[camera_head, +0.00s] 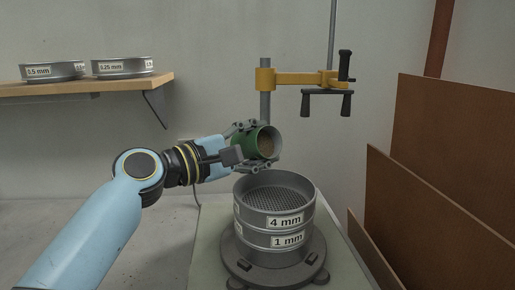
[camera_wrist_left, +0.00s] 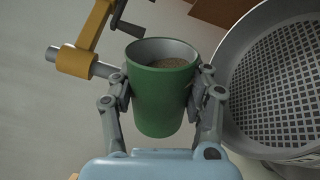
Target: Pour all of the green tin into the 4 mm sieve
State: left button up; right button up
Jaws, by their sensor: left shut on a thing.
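The green tin (camera_head: 245,148) is in my left gripper (camera_head: 258,148), which is shut on its sides. The tin is tilted, its mouth turned to the right and toward the head camera, with brown grainy material inside. It is above the 4 mm sieve (camera_head: 285,222), over the left back part of its rim. In the left wrist view the tin (camera_wrist_left: 163,98) stands between the fingers of the left gripper (camera_wrist_left: 163,90), with the material inside its rim. The sieve mesh (camera_wrist_left: 285,85) is to its right and looks empty. My right gripper is not in view.
The 4 mm sieve sits on a 1 mm sieve (camera_head: 262,240) on a dark round base (camera_head: 275,272). A yellow clamp arm (camera_head: 305,78) on a post stands behind. Brown boards (camera_head: 425,225) lean at the right. Two sieves sit on a wooden shelf (camera_head: 90,87) at the left.

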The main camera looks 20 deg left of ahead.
pick_arm(q)
jog(key=shift+s+d+f+m+b, duration=0.1)
jog(key=shift+f+m+b, duration=0.3)
jog(key=shift+m+b, duration=0.4)
jog(key=shift+s+d+f+m+b, duration=0.1)
jog(key=shift+f+m+b, duration=0.25)
jog(key=shift+m+b, duration=0.45)
jog(key=m, duration=0.1)
jog(key=m+b, duration=0.1)
jog(key=d+m+b, duration=0.1)
jog(key=shift+s+r+m, duration=0.25)
jog(key=shift+m, duration=0.15)
jog(key=shift+s+d+r+m+b, duration=0.15)
jog(key=shift+d+r+m+b, duration=0.1)
jog(key=shift+m, duration=0.5)
jog(key=shift+s+d+r+m+b, duration=0.1)
jog(key=shift+r+m+b, duration=0.15)
jog(key=shift+m, duration=0.5)
